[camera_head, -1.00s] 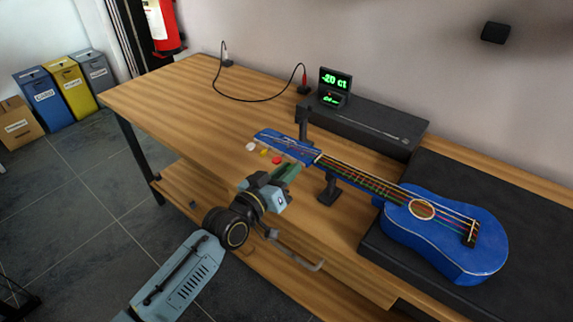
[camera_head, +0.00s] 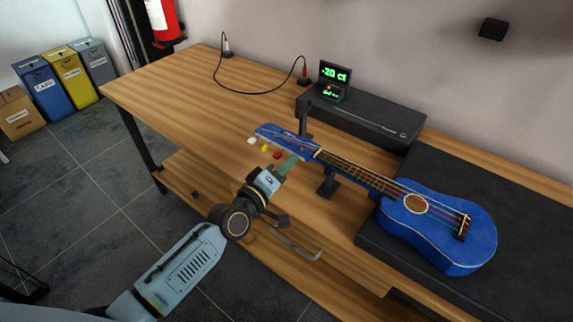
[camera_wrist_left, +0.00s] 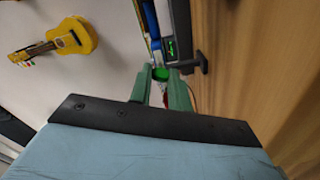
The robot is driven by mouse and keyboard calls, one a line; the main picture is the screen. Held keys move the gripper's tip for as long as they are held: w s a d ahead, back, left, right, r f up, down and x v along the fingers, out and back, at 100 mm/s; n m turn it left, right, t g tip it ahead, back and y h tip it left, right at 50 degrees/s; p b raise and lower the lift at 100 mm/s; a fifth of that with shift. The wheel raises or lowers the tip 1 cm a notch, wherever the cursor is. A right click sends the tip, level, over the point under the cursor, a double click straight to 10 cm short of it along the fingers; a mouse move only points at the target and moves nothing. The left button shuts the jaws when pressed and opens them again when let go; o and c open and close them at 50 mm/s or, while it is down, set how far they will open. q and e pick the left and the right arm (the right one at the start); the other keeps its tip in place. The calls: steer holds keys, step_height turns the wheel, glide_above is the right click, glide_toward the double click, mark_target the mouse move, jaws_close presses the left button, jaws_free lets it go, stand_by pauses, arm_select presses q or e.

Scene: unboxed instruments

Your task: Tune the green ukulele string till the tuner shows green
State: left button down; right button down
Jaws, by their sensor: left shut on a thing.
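The blue ukulele (camera_head: 438,228) lies with its neck on a black stand and its head (camera_head: 284,138) toward the left. White (camera_head: 252,141), yellow (camera_head: 265,148) and red (camera_head: 277,155) pegs stick out along the head's near side. My left gripper (camera_head: 290,163) is at the head beside the red peg. In the left wrist view its green fingers (camera_wrist_left: 160,88) are shut on the green peg (camera_wrist_left: 160,74), which the fingers hide in the head view. The tuner (camera_head: 334,82) reads "-20 ct" in green digits, with a small red light below. My right gripper is out of view.
A long black case (camera_head: 362,121) lies behind the neck, and a black mat (camera_head: 376,242) lies under the ukulele's body. A black cable (camera_head: 243,98) lies on the wooden table (camera_head: 170,95). The table's left part is clear. A yellow ukulele (camera_wrist_left: 72,38) shows in the left wrist view.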

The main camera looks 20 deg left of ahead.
arm_select(q)
steer(key=shift+n, duration=0.3)
steer(key=c, duration=1.6)
jaws_free()
steer(key=shift+s, duration=0.1)
steer(key=p+v, duration=0.1)
steer(key=v, duration=1.2)
steer(key=shift+s+r, duration=0.1)
